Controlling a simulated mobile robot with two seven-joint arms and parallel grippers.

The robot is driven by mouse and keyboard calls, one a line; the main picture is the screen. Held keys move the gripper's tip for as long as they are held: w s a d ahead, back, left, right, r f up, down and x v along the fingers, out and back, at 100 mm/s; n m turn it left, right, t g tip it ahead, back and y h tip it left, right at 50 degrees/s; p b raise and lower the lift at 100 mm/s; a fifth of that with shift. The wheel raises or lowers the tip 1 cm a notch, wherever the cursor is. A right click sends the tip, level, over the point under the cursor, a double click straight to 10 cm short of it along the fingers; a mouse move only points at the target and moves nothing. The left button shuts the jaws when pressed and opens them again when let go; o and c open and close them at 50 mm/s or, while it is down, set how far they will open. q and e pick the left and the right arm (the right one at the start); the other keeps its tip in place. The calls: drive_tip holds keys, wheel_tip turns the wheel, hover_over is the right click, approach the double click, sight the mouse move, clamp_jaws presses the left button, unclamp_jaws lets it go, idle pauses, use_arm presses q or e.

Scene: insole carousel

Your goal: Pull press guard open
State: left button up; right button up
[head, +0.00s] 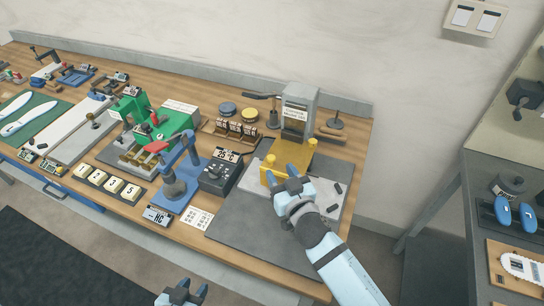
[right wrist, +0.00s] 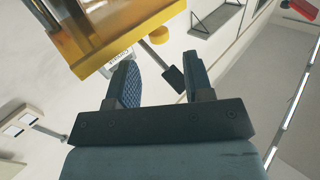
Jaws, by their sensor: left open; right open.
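The press (head: 299,112) is a grey upright machine at the right end of the bench, with a lever at its top left. Its yellow guard (head: 301,151) stands at its front. My right gripper (head: 281,179) is open in front of the guard's lower part and hides some of it. In the right wrist view, the yellow guard (right wrist: 110,62) is at the upper left, beyond the open, empty fingers (right wrist: 162,82). I cannot tell whether a finger touches it. My left gripper (head: 182,290) is open and empty at the bottom edge, away from the bench.
A blue stand (head: 180,178) and a black control box (head: 217,177) with a display stand left of the press. A green machine (head: 165,125) is further left. The grey mat (head: 235,225) is mostly clear in front. A shelf unit stands at right.

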sight(273, 160)
drive_tip(key=x, duration=0.5)
drive_tip(key=shift+w+a, duration=0.1)
drive_tip(key=shift+w, duration=0.25)
clamp_jaws()
